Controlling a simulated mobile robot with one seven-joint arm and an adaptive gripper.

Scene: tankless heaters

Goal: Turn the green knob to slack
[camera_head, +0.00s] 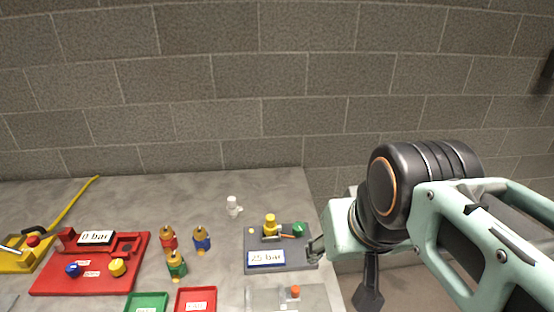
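The green knob (298,229) sits at the right side of a dark grey panel (285,260) on the table. A display on the panel reads "25 bar" (267,258). A yellow knob or valve (269,225) stands to the left of the green knob. My gripper (314,246) reaches in from the right, at the panel's right edge, close to the green knob. Its fingers are small and partly hidden by the gripper body, so I cannot tell whether they are open or touch the knob. The knob's setting is too small to read.
A red panel (60,284) reading "0 bar" stands at the left. Several coloured bottle-like parts (177,262) stand mid-table. A green tray (148,297) and red tray (181,306) lie in front. A small white object (233,206) is behind. A block wall (200,110) closes the back.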

